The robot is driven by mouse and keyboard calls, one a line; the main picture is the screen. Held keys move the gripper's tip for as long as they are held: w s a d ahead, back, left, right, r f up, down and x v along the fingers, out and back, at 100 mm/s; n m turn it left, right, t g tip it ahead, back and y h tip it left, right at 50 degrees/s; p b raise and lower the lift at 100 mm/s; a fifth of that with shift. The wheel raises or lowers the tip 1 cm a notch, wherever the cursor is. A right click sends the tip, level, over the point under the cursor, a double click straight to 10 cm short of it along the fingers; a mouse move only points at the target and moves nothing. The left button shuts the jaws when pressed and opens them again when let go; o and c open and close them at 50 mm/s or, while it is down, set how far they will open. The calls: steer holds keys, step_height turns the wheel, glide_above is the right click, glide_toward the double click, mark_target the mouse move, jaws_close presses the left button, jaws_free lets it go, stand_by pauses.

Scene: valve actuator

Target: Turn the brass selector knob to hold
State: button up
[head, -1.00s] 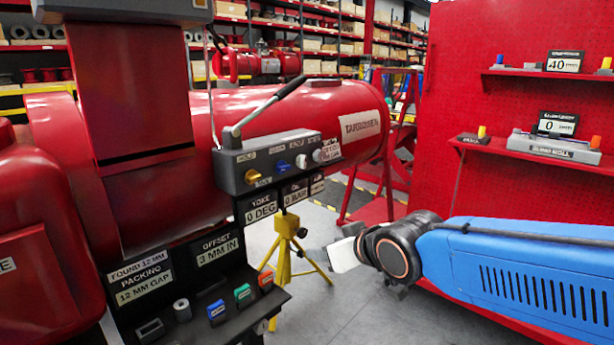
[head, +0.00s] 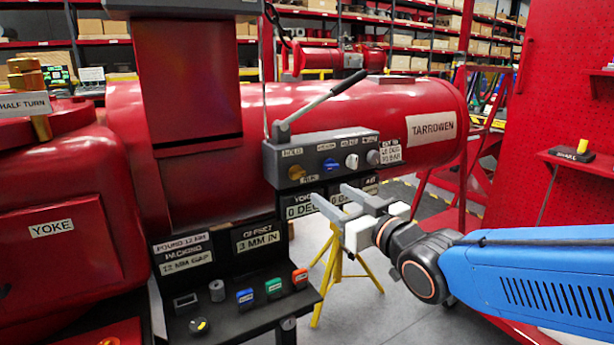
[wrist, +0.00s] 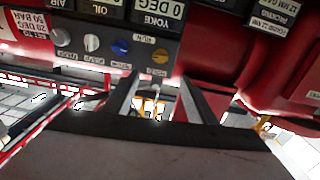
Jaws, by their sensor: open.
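The brass selector knob (head: 297,172) is the leftmost knob on the grey control block (head: 268,160). A label above it seems to read HOLD; another small label sits below it. Which way the knob points I cannot tell. My gripper (head: 330,194) is open and empty, its two fingers pointing at the block from below and to the right of the knob in the head view. In the wrist view, which is upside down, the brass knob (wrist: 160,56) is just beyond the fingertips (wrist: 158,80), apart from them.
A blue knob (head: 331,165), a white knob (head: 352,161) and a grey knob (head: 373,157) sit in a row right of the brass one. A long lever (head: 320,102) rises above the block. A black shelf (head: 245,318) with coloured buttons juts out below left.

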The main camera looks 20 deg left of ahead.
mark_target(299, 174)
steer(key=x, duration=1.5)
steer(key=c, duration=1.1)
